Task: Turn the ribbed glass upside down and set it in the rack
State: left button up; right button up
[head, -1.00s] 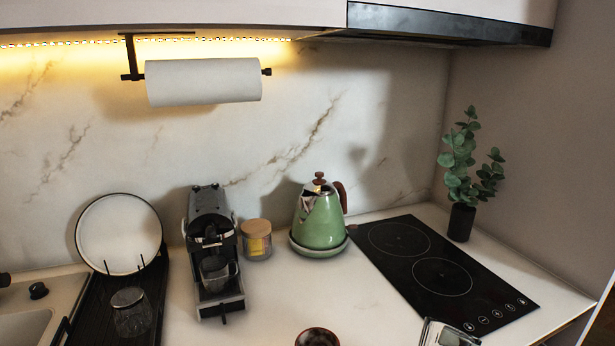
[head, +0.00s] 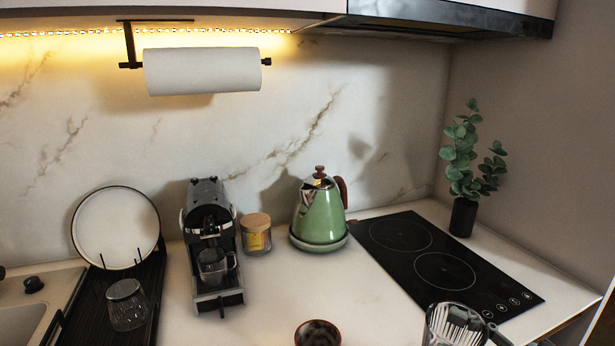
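A clear glass with ribbed sides (head: 452,328) shows at the bottom edge, in front of the cooktop. Its rim is uppermost and its lower part is cut off by the frame. A small grey piece at its right side looks like part of my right gripper (head: 497,336); whether its fingers are closed on the glass does not show. The black rack (head: 93,311) is at the left beside the sink. Another clear glass (head: 127,308) stands in it, its narrower end up, and a round white plate (head: 116,228) leans upright at its back. My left gripper is out of view.
A coffee machine (head: 209,225) with a glass cup stands right of the rack. A wooden-lidded jar (head: 256,233) and a green kettle (head: 320,215) are behind. Counter between bowl and coffee machine is clear.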

jog(key=n+b, duration=0.1)
jog(key=n, duration=0.1)
jog(key=n+b, duration=0.1)
jog(key=n, duration=0.1)
jog(key=n+b, duration=0.1)
jog(key=n, duration=0.1)
jog(key=shift+f+n+b, duration=0.25)
jog(key=shift+n+b, duration=0.05)
jog(key=shift+b, duration=0.1)
jog(key=shift+n+b, duration=0.35)
jog(key=shift+n, duration=0.45)
jog(key=shift+r+n, duration=0.15)
jog(key=shift+n, duration=0.15)
jog(key=shift+r, duration=0.15)
jog(key=n+b, duration=0.4)
jog(key=n, duration=0.1)
jog(key=n+b, duration=0.1)
jog(key=n, duration=0.1)
jog(key=shift+f+n+b, duration=0.3)
jog(key=shift+n+b, duration=0.1)
jog(key=shift+r+n, duration=0.1)
jog(key=shift+n, duration=0.3)
jog(key=shift+r+n, duration=0.2)
jog(key=shift+n, duration=0.1)
